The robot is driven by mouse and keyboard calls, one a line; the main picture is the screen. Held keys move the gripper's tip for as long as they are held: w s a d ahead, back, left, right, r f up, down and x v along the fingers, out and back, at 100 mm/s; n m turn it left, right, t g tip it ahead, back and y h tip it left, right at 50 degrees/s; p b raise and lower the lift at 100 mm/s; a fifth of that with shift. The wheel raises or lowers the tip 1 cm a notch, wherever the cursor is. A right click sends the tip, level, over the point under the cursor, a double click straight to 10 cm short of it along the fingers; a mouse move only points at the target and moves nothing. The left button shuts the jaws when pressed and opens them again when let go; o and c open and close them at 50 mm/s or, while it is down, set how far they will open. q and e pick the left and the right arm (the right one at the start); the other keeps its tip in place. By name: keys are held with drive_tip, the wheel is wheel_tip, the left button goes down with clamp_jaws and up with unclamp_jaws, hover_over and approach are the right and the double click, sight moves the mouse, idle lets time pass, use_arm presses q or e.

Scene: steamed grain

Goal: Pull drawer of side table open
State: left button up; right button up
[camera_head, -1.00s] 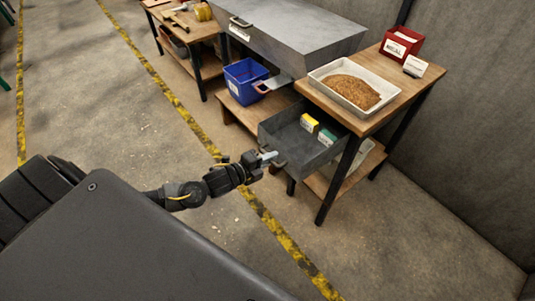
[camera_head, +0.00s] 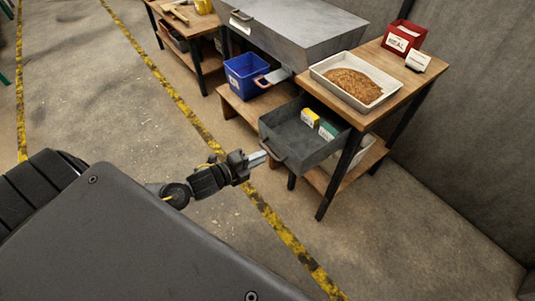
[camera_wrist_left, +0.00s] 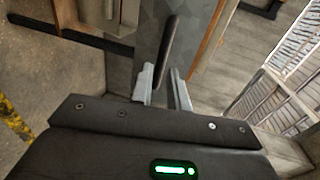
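The side table (camera_head: 398,94) stands at the right, and its grey metal drawer (camera_head: 291,134) is pulled out toward my left arm. The drawer's dark bar handle (camera_head: 272,152) is on its front; in the left wrist view the handle (camera_wrist_left: 168,50) runs up from between the fingers. My left gripper (camera_head: 262,157) is at the drawer front, with its fingertips by the handle. The wrist view shows its two fingers (camera_wrist_left: 163,88) apart, with a gap around the handle's near end. I cannot tell whether they touch it. My right gripper is not in view.
A blue bin (camera_head: 246,77) stands left. Floor before the drawer is clear.

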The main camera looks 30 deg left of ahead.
use_arm(q)
drive_tip(key=v, duration=0.6)
idle(0.5)
drive_tip(key=s+a+f+n+g+y, duration=0.25)
drive_tip(key=a+f+n, duration=0.2)
drive_tip(key=f, duration=0.55)
drive_tip(key=s+a+f+n+g+y, duration=0.2)
drive_tip(key=s+a+f+n, duration=0.3)
drive_tip(key=f, duration=0.5)
drive_tip(key=s+a+f+n+g+y, duration=0.25)
drive_tip(key=a+f, duration=0.35)
drive_tip(key=f, duration=0.4)
drive_tip(key=s+d+f+n+g, duration=0.3)
drive_tip(key=s+f+n+g, duration=0.15)
drive_tip(key=s+f, duration=0.9)
drive_tip(key=s+d+f+n+g+h, duration=0.1)
drive_tip(key=s+d+f+n, duration=0.2)
drive_tip(key=s+d, duration=0.7)
drive_tip(key=d+f, duration=0.1)
drive_tip(key=d, duration=0.3)
drive_tip(key=shift+s+d+g, duration=0.25)
drive_tip(key=shift+g, duration=0.1)
